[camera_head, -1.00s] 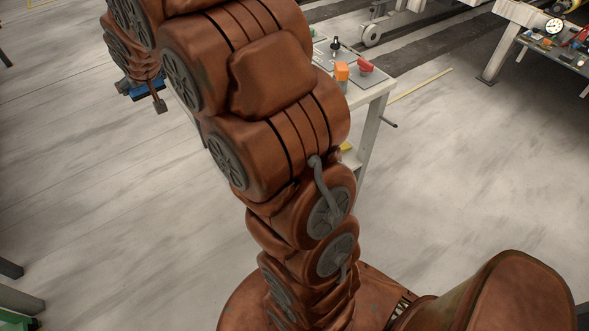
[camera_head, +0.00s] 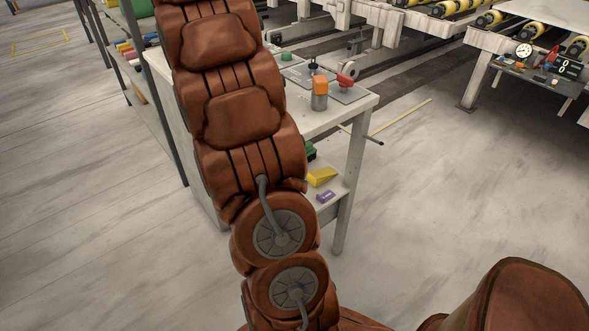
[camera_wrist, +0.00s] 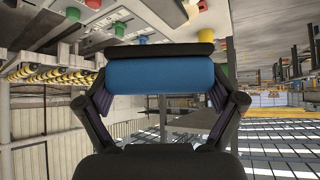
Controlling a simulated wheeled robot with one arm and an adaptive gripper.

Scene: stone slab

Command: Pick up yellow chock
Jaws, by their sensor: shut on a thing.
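A yellow chock (camera_head: 322,177), wedge-shaped, lies on the lower shelf of the white table in the head view, just right of my arm. I cannot make it out for certain in the wrist view. My gripper (camera_wrist: 160,82) shows in the wrist view, its fingers at the left and right sides of a blue block-like thing (camera_wrist: 160,76) with a black edge. It is shut on this blue thing. In the head view my gripper is out of sight, and my arm covers part of the table.
A purple block (camera_head: 325,197) and a green thing (camera_head: 310,150) lie near the chock. The white table's (camera_head: 345,112) top bears an orange-topped cylinder (camera_head: 320,93) and a red knob (camera_head: 345,81). A shelf leg stands at the front right corner. Floor (camera_head: 430,190) to the right is clear.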

